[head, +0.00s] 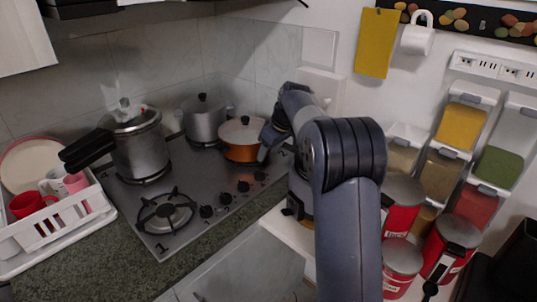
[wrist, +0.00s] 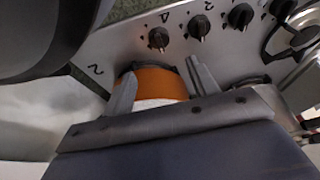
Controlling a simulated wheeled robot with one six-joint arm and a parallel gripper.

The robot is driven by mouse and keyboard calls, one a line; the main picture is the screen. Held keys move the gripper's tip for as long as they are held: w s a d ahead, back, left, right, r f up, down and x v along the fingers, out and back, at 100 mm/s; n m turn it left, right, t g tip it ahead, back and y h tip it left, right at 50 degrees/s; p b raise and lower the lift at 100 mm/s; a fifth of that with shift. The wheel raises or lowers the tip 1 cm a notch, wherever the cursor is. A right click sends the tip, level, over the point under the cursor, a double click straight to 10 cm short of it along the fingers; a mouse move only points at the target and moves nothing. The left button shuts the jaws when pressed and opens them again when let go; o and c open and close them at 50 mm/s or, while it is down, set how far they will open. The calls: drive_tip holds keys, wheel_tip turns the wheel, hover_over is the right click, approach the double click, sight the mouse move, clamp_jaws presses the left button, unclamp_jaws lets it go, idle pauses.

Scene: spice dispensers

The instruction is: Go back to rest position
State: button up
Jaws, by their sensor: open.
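My gripper (head: 266,148) is at the right side of the orange pot (head: 238,151) on the stove in the head view; my own arm hides part of it. In the wrist view the two fingers of my gripper (wrist: 162,82) are spread apart. The orange pot (wrist: 158,80) shows between and beyond them. I see nothing held, and I cannot tell whether a finger touches the pot. My arm reaches up from the bottom of the head view and bends over toward the stove.
The steel stove (head: 187,222) holds a pressure cooker (head: 140,150) and a grey pot (head: 204,122). A white dish rack (head: 50,232) stands left. Spice dispensers (head: 461,127) hang on the right wall above red canisters (head: 452,243), close to my arm. A yellow cloth (head: 376,43) hangs above.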

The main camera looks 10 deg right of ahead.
sight(260, 172)
drive_tip(key=shift+f, duration=0.1)
drive_tip(key=p+x, duration=0.1)
drive_tip(key=x, duration=0.9)
drive_tip(key=shift+w+a, duration=0.1)
drive_tip(key=shift+w+f, duration=0.1)
drive_tip(key=shift+f, duration=0.15)
drive_tip(key=shift+m, duration=0.3)
